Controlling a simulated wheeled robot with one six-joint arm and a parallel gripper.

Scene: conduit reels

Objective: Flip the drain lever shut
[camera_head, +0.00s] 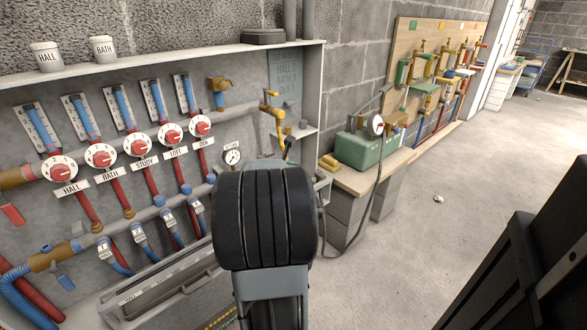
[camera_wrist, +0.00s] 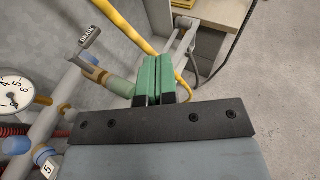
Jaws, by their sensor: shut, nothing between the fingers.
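The drain lever (camera_wrist: 90,37), a grey piece marked DRAIN, shows at the upper left of the wrist view. It stands above a pipe joint with a brass collar (camera_wrist: 93,72) and a grey-green outlet pipe (camera_wrist: 119,86). My gripper (camera_wrist: 158,58) has green fingers pressed side by side, with nothing between them. It is to the right of the lever and apart from it; the outlet pipe's end is close beside the left finger. In the head view, my arm hides the gripper, and I cannot make out the lever.
A yellow pipe (camera_wrist: 128,25) runs behind the fingers. The manifold panel (camera_head: 225,83) carries several red dials. A bench (camera_head: 350,180) with a green machine (camera_head: 357,150) stands right; the floor (camera_head: 450,230) beyond is mostly clear.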

